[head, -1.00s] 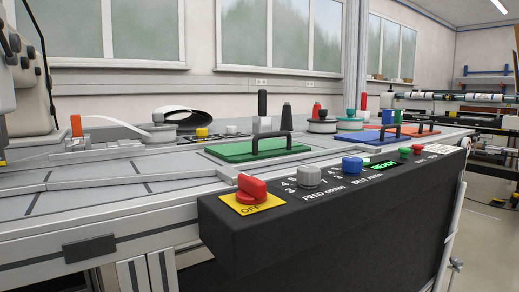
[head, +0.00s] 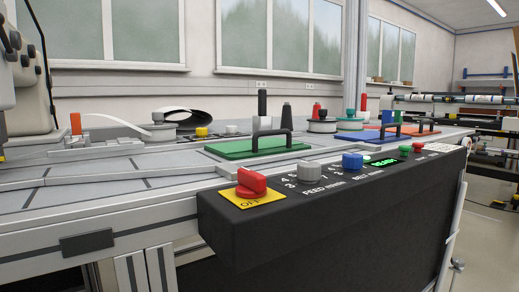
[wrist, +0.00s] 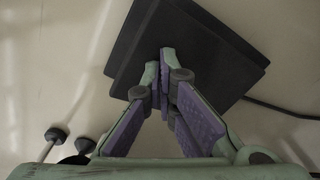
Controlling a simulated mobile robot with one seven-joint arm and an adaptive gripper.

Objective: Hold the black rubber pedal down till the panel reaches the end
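The black rubber pedal (wrist: 205,35) is a flat dark block on the pale floor in the wrist view. My gripper (wrist: 160,62) is over its near edge with the two fingertips drawn together and nothing visible between them. I cannot tell whether the tips touch or press the pedal. In the head view, a green panel (head: 230,151) with a black handle lies on the grey bench. Blue (head: 352,136) and orange (head: 425,131) panels lie farther right. I cannot tell which panel the task means. My gripper and the pedal are outside the head view.
A black control box (head: 300,225) on the bench front carries a red knob (head: 251,183) on a yellow OFF plate, grey and blue knobs, and a lit green display (head: 384,163). A black cable (wrist: 280,107) runs right from the pedal.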

